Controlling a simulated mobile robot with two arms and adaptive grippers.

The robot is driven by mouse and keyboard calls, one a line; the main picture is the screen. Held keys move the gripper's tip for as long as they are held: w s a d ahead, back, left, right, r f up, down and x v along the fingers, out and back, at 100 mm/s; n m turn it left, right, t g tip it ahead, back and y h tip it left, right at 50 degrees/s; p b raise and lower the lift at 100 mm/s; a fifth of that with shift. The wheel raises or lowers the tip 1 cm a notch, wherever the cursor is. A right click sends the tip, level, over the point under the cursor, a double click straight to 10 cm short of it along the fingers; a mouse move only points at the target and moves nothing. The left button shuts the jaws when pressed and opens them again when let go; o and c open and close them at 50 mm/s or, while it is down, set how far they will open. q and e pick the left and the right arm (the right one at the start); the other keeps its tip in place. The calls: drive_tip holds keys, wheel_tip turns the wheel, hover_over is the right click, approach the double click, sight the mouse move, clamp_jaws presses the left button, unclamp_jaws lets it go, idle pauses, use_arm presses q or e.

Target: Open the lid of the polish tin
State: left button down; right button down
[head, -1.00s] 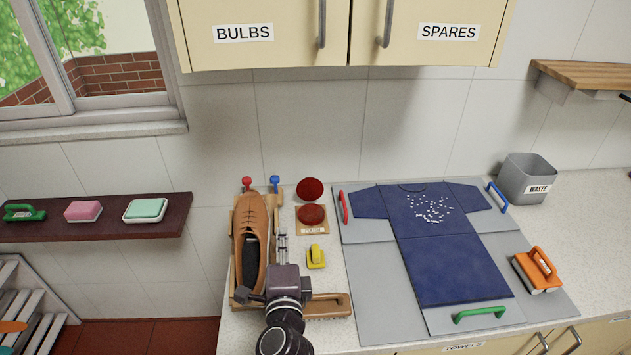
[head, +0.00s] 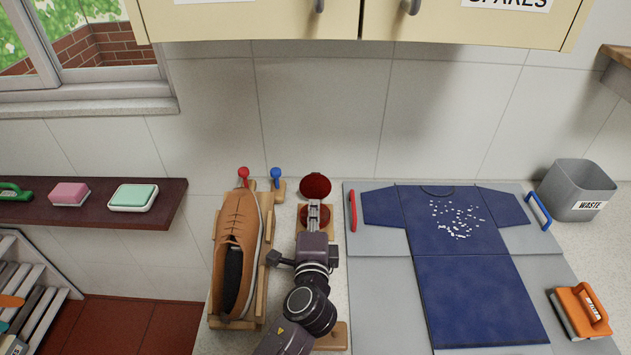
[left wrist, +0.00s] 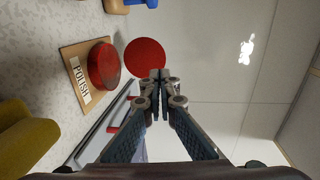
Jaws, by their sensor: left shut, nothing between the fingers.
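The polish tin (head: 309,216) is a round red tin on a small wooden plate, partly hidden by my left gripper in the head view. In the left wrist view the tin (left wrist: 104,66) sits beside the POLISH label. Its lid, a dark red disc (head: 315,186), stands raised behind the tin; the lid (left wrist: 146,57) also shows in the left wrist view, apart from the tin's top. My left gripper (head: 314,204) is shut and empty over the tin. In the left wrist view its fingertips (left wrist: 160,74) are together, overlapping the lid's lower edge; contact is unclear. My right gripper is out of view.
A brown shoe (head: 236,255) on a wooden stand is just left of my arm. Red (head: 243,173) and blue (head: 276,173) knobs stand behind. A yellow object (left wrist: 25,140) is near in the left wrist view. A grey board (head: 382,290) with a blue shirt lies right.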

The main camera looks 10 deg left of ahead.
sight(315, 177)
use_arm(q)
drive_tip(key=p+x, duration=0.2)
drive_tip(key=x, duration=0.8)
drive_tip(key=shift+w+a+b, duration=0.1)
drive_tip(key=shift+w+b, duration=0.6)
drive_tip(key=shift+b, duration=0.05)
drive_tip(key=shift+w, duration=0.25)
drive_tip(key=shift+a+r, duration=0.1)
drive_tip(key=shift+r, duration=0.1)
